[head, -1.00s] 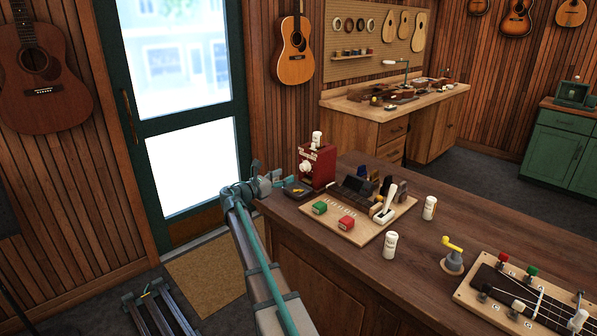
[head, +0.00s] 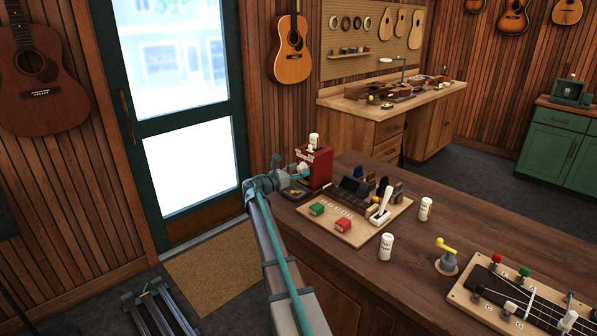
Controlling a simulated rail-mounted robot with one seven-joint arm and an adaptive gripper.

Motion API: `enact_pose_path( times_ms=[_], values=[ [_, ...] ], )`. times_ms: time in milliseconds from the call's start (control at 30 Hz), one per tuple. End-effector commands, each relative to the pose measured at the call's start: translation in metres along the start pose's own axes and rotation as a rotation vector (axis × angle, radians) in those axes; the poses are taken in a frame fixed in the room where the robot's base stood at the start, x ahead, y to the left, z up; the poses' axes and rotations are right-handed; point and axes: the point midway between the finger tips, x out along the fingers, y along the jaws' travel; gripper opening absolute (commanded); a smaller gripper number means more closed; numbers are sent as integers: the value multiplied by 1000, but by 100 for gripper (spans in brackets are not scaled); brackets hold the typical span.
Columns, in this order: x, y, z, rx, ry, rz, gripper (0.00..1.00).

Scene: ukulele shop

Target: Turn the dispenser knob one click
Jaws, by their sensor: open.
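The red dispenser (head: 321,168) stands near the far left end of the wooden counter, with a white cylinder (head: 314,141) on top. Its pale round knob (head: 304,169) is on its left-facing front and is partly covered by my gripper. My gripper (head: 297,170) is open with its fingers at the knob; at this size I cannot tell whether they touch it. A small dark tray (head: 296,194) sits on the counter below the knob, partly hidden by my gripper.
A wooden board (head: 371,231) with green and red boxes and a white lever stands right of the dispenser. Two white bottles (head: 386,247), a yellow-handled crank (head: 447,254) and an instrument-neck board (head: 459,297) are farther right. Bare counter lies between them.

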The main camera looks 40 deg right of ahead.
Motion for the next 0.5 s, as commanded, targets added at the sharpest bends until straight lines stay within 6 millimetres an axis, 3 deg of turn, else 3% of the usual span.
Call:
enact_pose_path(
  times_ms=[33,367,500],
  values=[
    [0,0,0,0,0,0,55],
    [0,0,0,0,0,0,0],
    [1,0,0,2,-1,0,0]
  ],
)
